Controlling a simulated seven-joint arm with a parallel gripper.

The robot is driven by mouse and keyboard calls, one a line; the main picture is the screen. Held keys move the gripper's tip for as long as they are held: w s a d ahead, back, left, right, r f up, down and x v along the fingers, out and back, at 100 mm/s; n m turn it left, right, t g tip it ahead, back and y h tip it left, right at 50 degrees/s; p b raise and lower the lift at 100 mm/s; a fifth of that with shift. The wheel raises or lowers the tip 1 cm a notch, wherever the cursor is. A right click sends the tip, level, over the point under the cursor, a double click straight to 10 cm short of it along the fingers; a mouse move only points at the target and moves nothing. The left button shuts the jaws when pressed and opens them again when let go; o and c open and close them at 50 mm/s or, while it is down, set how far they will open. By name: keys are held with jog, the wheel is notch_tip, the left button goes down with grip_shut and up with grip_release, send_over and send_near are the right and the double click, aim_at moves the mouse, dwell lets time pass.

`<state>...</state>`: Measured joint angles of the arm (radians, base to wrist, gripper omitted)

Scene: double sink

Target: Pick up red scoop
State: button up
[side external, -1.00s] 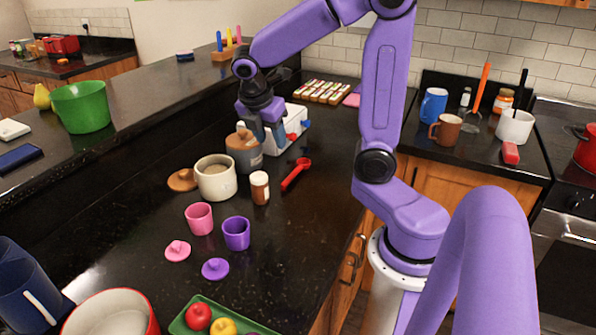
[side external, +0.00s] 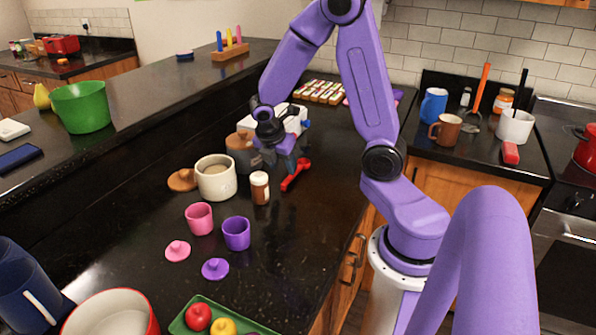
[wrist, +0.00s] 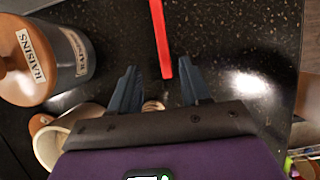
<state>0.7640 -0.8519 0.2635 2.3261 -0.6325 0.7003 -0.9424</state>
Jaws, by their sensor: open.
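The red scoop (side external: 295,175) lies on the black counter, to the right of the canisters and jar, in the side external view. In the wrist view its straight red handle (wrist: 160,38) runs from the top edge down to just ahead of the gap between my fingers. My gripper (side external: 282,165) is just above the counter beside the scoop. The wrist view shows my gripper (wrist: 157,88) with two grey fingers spread apart and nothing held between them. The handle's lower end is nearer the right finger. The scoop's bowl is out of the wrist view.
A raisins canister (wrist: 38,62) with a wooden lid stands left of my gripper. A cream pot (side external: 216,180) and a small brown jar with white lid (side external: 260,188) stand close by. Counter to the scoop's right is clear.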

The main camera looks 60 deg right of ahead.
aim_at(288, 178)
jog(key=x, duration=0.4)
jog(key=shift+s+a, duration=0.1)
jog(key=shift+s, duration=0.2)
jog(key=shift+d+f, duration=0.25)
jog(key=shift+f, duration=0.4)
grip_shut()
